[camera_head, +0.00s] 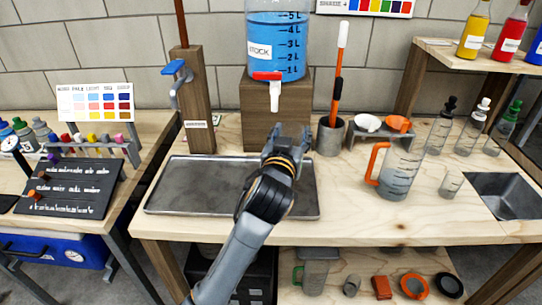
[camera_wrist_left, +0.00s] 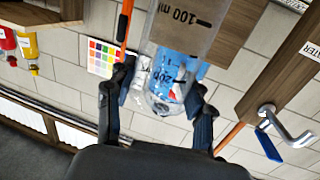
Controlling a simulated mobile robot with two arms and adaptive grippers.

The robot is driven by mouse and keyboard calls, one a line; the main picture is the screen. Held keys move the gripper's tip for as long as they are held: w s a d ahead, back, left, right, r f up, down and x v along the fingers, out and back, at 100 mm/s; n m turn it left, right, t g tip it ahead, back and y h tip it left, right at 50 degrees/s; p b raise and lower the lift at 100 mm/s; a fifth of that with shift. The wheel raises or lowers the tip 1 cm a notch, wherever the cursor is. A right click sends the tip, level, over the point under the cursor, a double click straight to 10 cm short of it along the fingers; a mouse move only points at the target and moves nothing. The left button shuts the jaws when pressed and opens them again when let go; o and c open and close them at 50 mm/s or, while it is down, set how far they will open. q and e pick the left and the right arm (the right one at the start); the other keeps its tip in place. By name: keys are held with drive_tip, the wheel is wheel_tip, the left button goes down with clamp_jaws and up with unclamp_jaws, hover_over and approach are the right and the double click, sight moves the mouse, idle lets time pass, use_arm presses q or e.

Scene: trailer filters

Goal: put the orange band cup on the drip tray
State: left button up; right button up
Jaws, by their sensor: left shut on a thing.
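My left gripper (camera_head: 286,143) is above the right part of the grey metal drip tray (camera_head: 165,200). In the left wrist view, the gripper (camera_wrist_left: 158,95) is shut on a clear cup (camera_wrist_left: 185,40) with dark volume marks, one reading 100. The cup sits between the two fingers. No orange band shows on it from here. In the head view the gripper and arm hide the cup, so I cannot tell whether it touches the tray. My right gripper is not in view.
The stock tank (camera_head: 262,35) with its red tap (camera_head: 268,76) stands on a wooden block (camera_head: 255,118) behind the tray. An orange-handled jug (camera_head: 400,172), a small beaker (camera_head: 451,183) and several bottles stand right. A wooden post (camera_head: 197,120) stands behind the tray's left part.

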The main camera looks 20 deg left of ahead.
use_arm(q)
drive_tip(key=w+a+f, duration=0.5)
drive_tip(key=a+f, duration=0.1)
drive_tip(key=f, duration=0.4)
drive_tip(key=shift+w+f, duration=0.2)
drive_tip(key=shift+w, duration=0.1)
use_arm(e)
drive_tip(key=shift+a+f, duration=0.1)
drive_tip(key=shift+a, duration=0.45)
use_arm(q)
drive_tip(key=shift+d+f+b, duration=0.1)
drive_tip(key=shift+b, duration=0.2)
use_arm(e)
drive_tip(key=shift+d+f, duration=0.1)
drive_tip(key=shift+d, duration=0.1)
use_arm(q)
drive_tip(key=o, duration=0.6)
drive_tip(key=shift+f, duration=0.1)
drive_tip(key=o, duration=0.5)
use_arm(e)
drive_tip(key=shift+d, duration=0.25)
